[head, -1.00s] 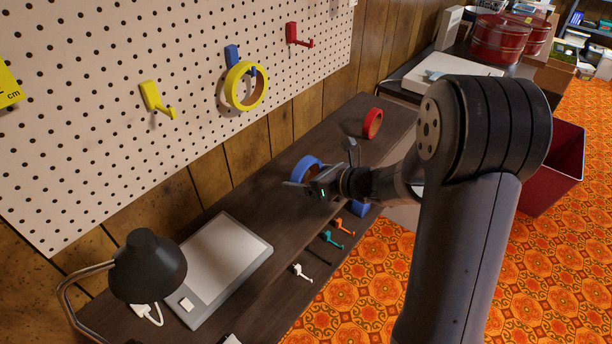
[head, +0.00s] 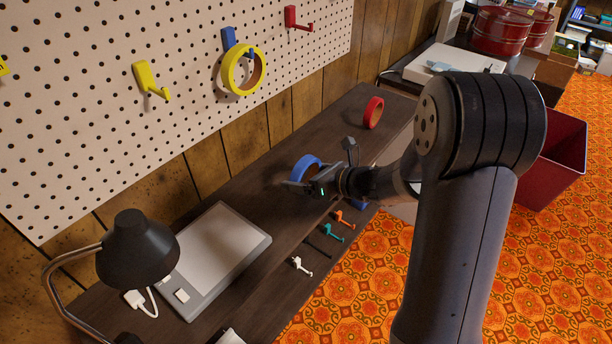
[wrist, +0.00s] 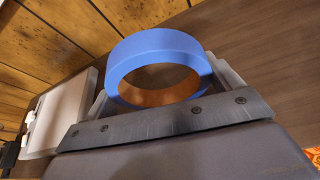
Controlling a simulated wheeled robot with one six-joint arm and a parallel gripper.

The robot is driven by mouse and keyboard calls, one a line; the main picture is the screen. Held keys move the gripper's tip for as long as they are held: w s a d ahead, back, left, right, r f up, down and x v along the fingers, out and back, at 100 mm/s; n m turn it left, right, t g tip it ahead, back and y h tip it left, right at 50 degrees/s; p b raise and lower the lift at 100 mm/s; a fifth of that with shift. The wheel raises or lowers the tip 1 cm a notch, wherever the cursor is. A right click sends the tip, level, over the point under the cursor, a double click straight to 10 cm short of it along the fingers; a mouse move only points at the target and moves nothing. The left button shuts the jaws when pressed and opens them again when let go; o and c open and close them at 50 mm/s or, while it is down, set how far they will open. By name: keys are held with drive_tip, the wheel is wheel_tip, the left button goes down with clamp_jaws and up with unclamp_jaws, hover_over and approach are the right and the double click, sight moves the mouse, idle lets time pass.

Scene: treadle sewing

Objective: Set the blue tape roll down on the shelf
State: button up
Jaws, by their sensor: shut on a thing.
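The blue tape roll (head: 306,167) is at my gripper (head: 299,186), over the dark wooden shelf (head: 270,199). In the wrist view the blue tape roll (wrist: 157,58) stands on edge, its brown inner core facing the camera, between the two fingers of my gripper (wrist: 165,88). My gripper is shut on it. The roll's lower part is hidden behind my gripper, so I cannot tell whether it touches the shelf.
A red tape roll (head: 373,112) stands farther back on the shelf. A yellow tape roll (head: 243,70) hangs on a blue pegboard hook. A grey tablet (head: 213,259) and a black lamp (head: 137,250) are at the near left. Small coloured hooks (head: 332,233) lie along the front edge.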

drive_tip(key=shift+f, duration=0.25)
drive_tip(key=o, duration=0.8)
drive_tip(key=v, duration=1)
drive_tip(key=shift+s+d+r+p, duration=0.15)
drive_tip(key=shift+s+d+p, duration=0.1)
drive_tip(key=shift+d+p, duration=0.05)
drive_tip(key=b+x, duration=0.1)
drive_tip(key=x, duration=1)
drive_tip(key=shift+d+r+p, duration=0.1)
drive_tip(key=shift+r+p, duration=0.35)
drive_tip(key=shift+r, duration=0.05)
drive_tip(key=shift+f, duration=0.1)
